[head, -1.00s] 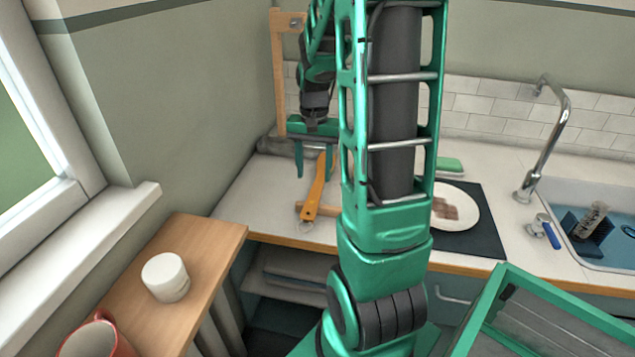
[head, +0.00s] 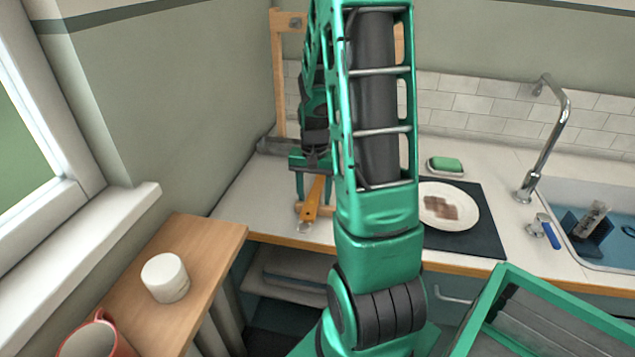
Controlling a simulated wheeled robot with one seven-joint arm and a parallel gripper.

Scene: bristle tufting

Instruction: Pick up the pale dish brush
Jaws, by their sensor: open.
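An orange handle (head: 312,202) with a hanging loop lies on the counter, pointing toward me. A paler tan wooden handle (head: 325,210) crosses by it, mostly hidden behind my arm; it may be the pale dish brush, but I see no bristles. My gripper (head: 313,188) is open, pointing down over the orange handle's far part. Its left finger shows beside the handle; the right is partly hidden by my arm. I cannot tell whether the fingers touch anything.
A white plate (head: 465,212) with brown food lies on a dark mat (head: 477,241). A green sponge (head: 446,164) sits behind it. A sink (head: 610,190) with a faucet (head: 547,140) and a grey-bristled brush (head: 592,218) is at right. A white jar (head: 165,278) and red mug (head: 98,340) stand at left.

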